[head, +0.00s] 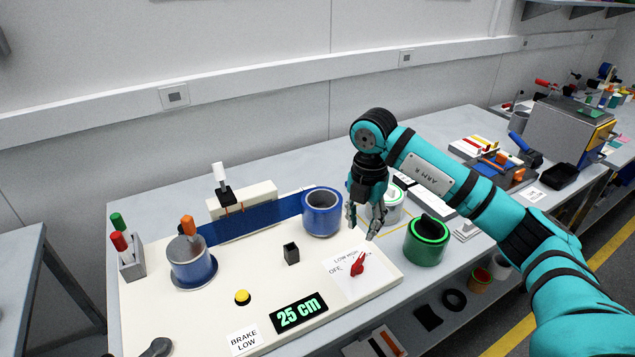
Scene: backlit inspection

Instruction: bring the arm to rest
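My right arm (430,174), teal with black bands and marked "ARM R", reaches in from the right. Its gripper (361,230) points down above the right part of the cream board (205,318). The fingers are apart and I see nothing between them. Just below the gripper is a red knob (358,264) on a white dial plate (372,286) marked "OFF", "LOW" and "HIGH". The fingertips look apart from the knob, though the exact gap is hard to judge. The arm hides part of a white and green roll (393,207) behind it. My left gripper is not in view.
A blue roll (322,212) and a green roll (427,240) stand beside the gripper. The board carries a yellow button (242,297), a "25 cm" display (299,313), a "BRAKE LOW" label (244,339) and a pen holder (132,265).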

